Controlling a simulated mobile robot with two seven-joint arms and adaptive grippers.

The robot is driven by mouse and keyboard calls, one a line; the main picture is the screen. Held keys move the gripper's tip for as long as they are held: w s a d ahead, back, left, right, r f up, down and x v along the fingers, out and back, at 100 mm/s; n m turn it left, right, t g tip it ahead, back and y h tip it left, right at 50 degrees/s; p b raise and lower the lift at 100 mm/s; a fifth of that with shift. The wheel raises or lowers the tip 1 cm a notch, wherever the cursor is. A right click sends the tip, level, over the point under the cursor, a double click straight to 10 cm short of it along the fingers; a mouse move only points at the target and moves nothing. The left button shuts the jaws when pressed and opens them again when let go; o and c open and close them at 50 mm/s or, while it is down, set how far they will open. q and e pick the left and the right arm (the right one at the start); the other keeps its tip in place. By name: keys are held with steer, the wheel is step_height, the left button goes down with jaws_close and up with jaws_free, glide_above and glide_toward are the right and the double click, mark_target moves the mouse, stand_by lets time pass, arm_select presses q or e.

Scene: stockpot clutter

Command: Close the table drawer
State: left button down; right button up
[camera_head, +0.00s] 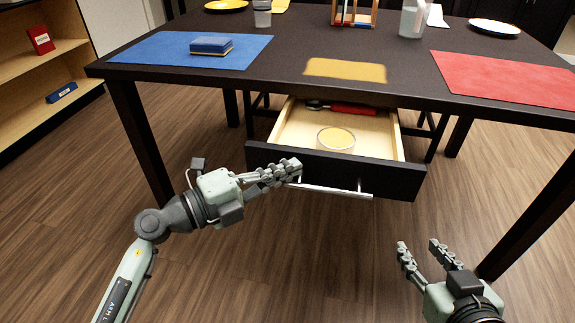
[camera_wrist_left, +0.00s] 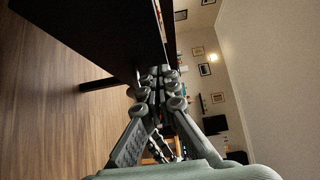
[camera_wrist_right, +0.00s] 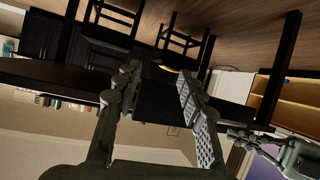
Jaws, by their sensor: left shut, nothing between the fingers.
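The table drawer (camera_head: 400,176) stands open under the dark table (camera_head: 290,75), pulled out toward me. Its dark front has a silver bar handle (camera_head: 335,191). In the left wrist view the closed fingertips (camera_wrist_left: 158,78) are close to a dark panel. My right gripper (camera_head: 418,246) is open and empty, low at the right, apart from the drawer.
Table legs (camera_head: 140,135) stand at both sides. A wooden shelf (camera_head: 40,75) is at the left.

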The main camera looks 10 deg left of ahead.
mark_target(286, 154)
arm_select(q)
steer(key=shift+w, duration=0.45)
arm_select(e)
steer(key=shift+w+a+r, duration=0.1)
steer(key=shift+a+r, duration=0.1)
steer(key=shift+r, duration=0.05)
arm_select(q)
steer(key=shift+w, duration=0.1)
steer(key=shift+w+r, duration=0.1)
steer(key=shift+w, duration=0.1)
steer(key=w+p, duration=0.1)
steer(key=w, duration=0.2)
steer(key=shift+w+r, duration=0.1)
steer(key=shift+w, duration=0.1)
steer(key=w+p, duration=0.1)
steer(key=w, duration=0.4)
steer(key=shift+w+p, duration=0.2)
steer(key=shift+p, duration=0.1)
steer(key=w, duration=0.9)
steer(key=shift+f, duration=0.2)
steer(key=shift+w, duration=0.5)
arm_select(e)
steer(key=s+d+f+g+h, duration=0.2)
steer(key=s+d+f+g, duration=0.3)
steer(key=s+d+f, duration=0.1)
steer(key=shift+s+d+f+m+h, duration=0.25)
steer(key=shift+d+f+m+h, duration=0.25)
steer(key=shift+d, duration=0.3)
steer(key=shift+s, duration=0.1)
